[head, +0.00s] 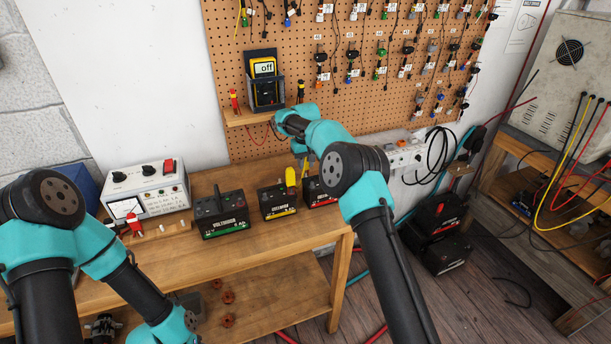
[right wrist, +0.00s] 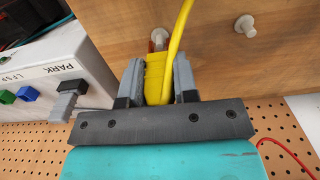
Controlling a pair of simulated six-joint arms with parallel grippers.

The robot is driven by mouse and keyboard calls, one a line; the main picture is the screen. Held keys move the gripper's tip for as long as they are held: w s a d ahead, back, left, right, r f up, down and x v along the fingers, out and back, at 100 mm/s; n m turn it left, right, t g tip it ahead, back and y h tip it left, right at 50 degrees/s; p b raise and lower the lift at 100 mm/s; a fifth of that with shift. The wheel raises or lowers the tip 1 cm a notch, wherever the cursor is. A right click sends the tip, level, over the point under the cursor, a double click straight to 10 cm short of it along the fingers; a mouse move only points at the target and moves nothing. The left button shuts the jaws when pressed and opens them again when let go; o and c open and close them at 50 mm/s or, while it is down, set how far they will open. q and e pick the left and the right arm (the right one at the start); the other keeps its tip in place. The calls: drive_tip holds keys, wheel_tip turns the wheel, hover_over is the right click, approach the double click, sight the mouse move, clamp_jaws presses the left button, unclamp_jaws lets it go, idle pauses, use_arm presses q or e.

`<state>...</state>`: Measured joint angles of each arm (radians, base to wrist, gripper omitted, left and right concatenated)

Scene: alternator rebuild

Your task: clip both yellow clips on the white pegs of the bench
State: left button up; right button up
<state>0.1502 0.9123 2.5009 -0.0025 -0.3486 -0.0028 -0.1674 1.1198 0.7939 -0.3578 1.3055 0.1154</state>
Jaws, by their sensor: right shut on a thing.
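My right gripper (right wrist: 157,80) is shut on a yellow clip (right wrist: 155,78) with a yellow cable; its fingers are on both sides of the clip. Just beyond the clip's nose is a white peg (right wrist: 160,35) on the wood; I cannot tell if they touch. A second white peg (right wrist: 245,25) stands bare in the right wrist view. In the head view, my right gripper (head: 303,161) is partly hidden by my arm. Another yellow piece, which looks like the other clip (head: 290,177), stands upright at the yellow-striped black box (head: 277,202). My left gripper is out of view.
A white box marked PARK (right wrist: 60,80) stands close to the gripper. A green-striped black box (head: 219,214) and a white meter unit (head: 146,190) stand on the bench (head: 270,235). A small shelf (head: 245,118) on the pegboard holds a meter.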

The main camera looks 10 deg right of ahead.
drive_tip(key=shift+f, duration=0.3)
drive_tip(key=o, duration=0.8)
drive_tip(key=shift+r, duration=0.1)
drive_tip(key=shift+r, duration=4.15)
